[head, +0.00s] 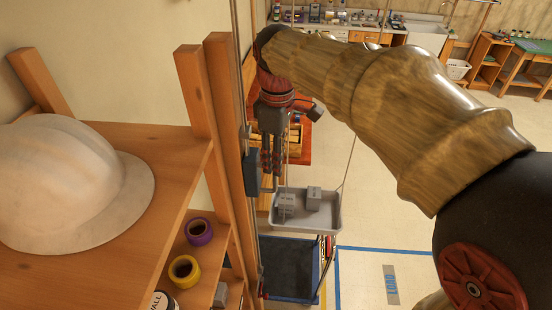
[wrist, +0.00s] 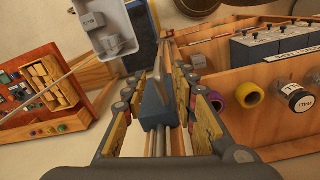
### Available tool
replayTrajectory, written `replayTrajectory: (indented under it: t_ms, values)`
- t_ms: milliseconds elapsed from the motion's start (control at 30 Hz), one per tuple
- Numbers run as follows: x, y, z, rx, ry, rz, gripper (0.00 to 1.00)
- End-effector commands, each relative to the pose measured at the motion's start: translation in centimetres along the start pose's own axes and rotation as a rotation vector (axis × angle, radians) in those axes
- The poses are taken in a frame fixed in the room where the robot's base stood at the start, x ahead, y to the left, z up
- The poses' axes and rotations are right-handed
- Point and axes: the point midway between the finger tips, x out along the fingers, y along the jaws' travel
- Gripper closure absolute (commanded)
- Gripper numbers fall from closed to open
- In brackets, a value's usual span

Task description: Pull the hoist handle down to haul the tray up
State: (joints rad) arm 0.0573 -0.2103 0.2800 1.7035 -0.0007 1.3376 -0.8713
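The hoist handle is a grey metal bar (wrist: 158,62) on a blue block. In the head view the blue block (head: 251,174) rides on an upright rail beside the wooden post. My gripper (head: 271,170) points down just right of the block, close to the handle. In the wrist view my gripper (wrist: 158,80) is open, with its fingers apart on either side of the blue block (wrist: 154,106) and bar. I cannot tell whether a finger touches them. The grey tray (head: 318,228) hangs on cords below and right of my gripper, holding two grey weights (head: 314,198).
A wooden shelf (head: 180,165) with a white hard hat (head: 65,180) stands close on the left. Purple tape (head: 198,232) and yellow tape (head: 184,271) lie on the lower shelf. A dark blue-edged pad (head: 288,268) is on the floor beneath. Open floor lies to the right.

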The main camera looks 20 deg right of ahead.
Motion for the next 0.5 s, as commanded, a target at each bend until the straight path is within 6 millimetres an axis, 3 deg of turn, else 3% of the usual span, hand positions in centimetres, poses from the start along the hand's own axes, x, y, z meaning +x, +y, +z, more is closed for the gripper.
replayTrajectory:
  t_ms: [167, 500]
  values:
    - [-0.7, 0.6, -0.4, -0.036, -0.018, -0.021, 0.71]
    - [3.7, 0.5, -0.2, -0.038, -0.021, -0.024, 0.71]
